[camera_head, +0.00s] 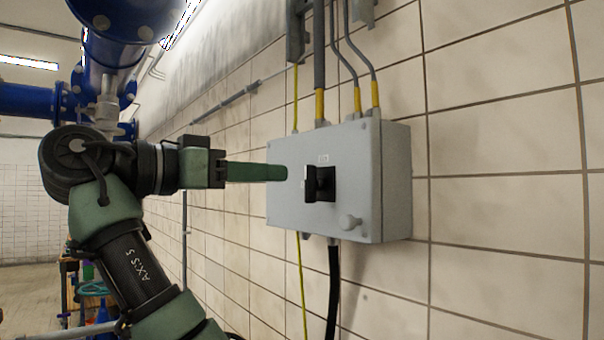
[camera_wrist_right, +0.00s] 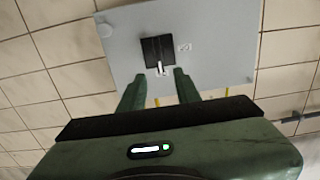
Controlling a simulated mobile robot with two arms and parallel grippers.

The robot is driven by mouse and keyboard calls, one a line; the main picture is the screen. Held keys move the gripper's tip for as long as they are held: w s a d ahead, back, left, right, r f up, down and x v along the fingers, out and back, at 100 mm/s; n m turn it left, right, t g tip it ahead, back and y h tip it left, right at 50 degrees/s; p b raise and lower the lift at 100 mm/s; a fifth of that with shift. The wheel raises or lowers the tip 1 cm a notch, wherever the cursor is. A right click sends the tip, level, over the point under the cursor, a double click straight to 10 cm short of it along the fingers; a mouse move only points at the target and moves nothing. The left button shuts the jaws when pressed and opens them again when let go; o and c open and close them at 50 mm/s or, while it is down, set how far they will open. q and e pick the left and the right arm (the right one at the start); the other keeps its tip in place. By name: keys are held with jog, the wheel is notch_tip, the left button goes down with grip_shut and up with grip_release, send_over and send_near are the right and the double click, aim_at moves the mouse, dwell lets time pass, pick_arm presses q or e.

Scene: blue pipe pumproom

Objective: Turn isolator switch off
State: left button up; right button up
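The isolator switch is a grey box (camera_head: 345,200) fixed to the tiled wall. On its front sits a black rotary handle (camera_head: 312,183) on a black square plate. My right gripper (camera_head: 284,173) points at the box front, a little left of the handle in the head view. In the right wrist view its two green fingers (camera_wrist_right: 156,79) are spread apart with nothing between them. The black handle (camera_wrist_right: 157,50) with a white mark lies just beyond the fingertips, roughly centred on the gap. Contact is not visible. My left gripper is not in view.
Grey conduits with yellow ends (camera_head: 319,105) enter the box top. A black cable (camera_head: 333,290) and a yellow-green wire leave below. A round grey knob (camera_head: 350,222) protrudes at the lower right of the box front. Blue pipes (camera_head: 105,50) stand at upper left. Wall right of the box is clear.

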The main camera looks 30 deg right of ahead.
aim_at(306, 175)
jog(key=d, duration=0.2)
jog(key=d+p, duration=0.1)
jog(key=d, duration=0.2)
jog(key=d+p, duration=0.1)
jog(key=d, duration=0.1)
jog(key=shift+w+d+r, duration=0.1)
jog(key=shift+w+d, duration=0.2)
jog(key=shift+d, duration=0.1)
grip_shut()
jog(key=shift+a, duration=0.1)
